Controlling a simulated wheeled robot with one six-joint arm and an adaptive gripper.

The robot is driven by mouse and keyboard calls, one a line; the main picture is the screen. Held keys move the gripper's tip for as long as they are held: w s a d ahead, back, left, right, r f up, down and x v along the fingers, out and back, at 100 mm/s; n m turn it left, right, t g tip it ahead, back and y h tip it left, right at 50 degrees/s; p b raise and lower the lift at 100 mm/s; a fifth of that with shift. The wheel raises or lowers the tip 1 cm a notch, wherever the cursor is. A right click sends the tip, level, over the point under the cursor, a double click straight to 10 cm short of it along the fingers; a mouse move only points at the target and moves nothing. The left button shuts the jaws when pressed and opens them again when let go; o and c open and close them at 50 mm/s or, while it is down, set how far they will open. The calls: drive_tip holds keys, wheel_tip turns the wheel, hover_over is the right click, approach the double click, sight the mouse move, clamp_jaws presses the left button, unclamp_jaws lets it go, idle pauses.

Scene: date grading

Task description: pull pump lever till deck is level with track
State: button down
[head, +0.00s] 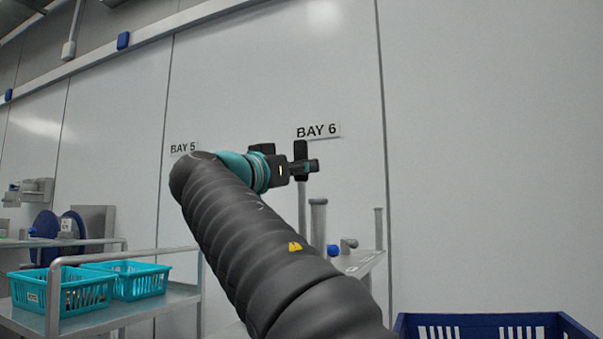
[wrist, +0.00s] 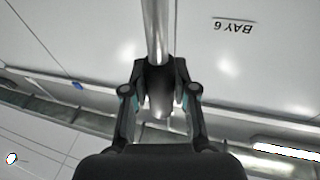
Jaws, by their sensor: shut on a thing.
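The pump lever, a thin upright metal rod (head: 302,208) with a black grip (head: 301,149), stands in front of the wall under the BAY 6 sign. My gripper (head: 303,168) is shut on the lever at its black grip. In the wrist view, my gripper (wrist: 158,88) has a finger on either side of the grip, and the bright rod (wrist: 157,28) runs away from it. Behind my arm is a pale flat surface (head: 362,262) with metal posts. I cannot tell if it is the deck. The track cannot be made out.
Teal baskets (head: 90,294) sit on a metal cart (head: 170,301) at left. A blue crate (head: 480,320) is at lower right. A blue knob (head: 333,250) is beside a post (head: 318,228). The wall above and right is bare.

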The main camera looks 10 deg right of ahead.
drive_tip(key=shift+s+a+f+h+b, duration=0.4)
drive_tip(key=shift+s+f+h+b, duration=0.15)
drive_tip(key=shift+b, duration=0.45)
drive_tip(key=shift+s+a+r+m+t+h+b, duration=0.2)
drive_tip(key=shift+s+a+t+b, duration=0.1)
drive_tip(key=shift+s, duration=0.15)
drive_tip(key=shift+s+a+r+m+t+h+b, duration=0.15)
drive_tip(key=shift+s+a+m+t+b, duration=0.1)
drive_tip(key=shift+s, duration=0.15)
drive_tip(key=shift+f, duration=0.1)
drive_tip(key=shift+s+a+f+m+t+h, duration=0.15)
drive_tip(key=shift+s+a+f+m+h, duration=0.2)
drive_tip(key=shift+s+a+h, duration=0.25)
drive_tip(key=shift+s+a+f+m+t+h, duration=0.1)
drive_tip(key=shift+s+a+f+m+h, duration=0.2)
drive_tip(key=shift+s+h, duration=0.4)
drive_tip(key=shift+s+a, duration=0.1)
drive_tip(key=shift+a, duration=0.05)
drive_tip(key=shift+s+a+f, duration=0.15)
drive_tip(key=shift+s, duration=0.1)
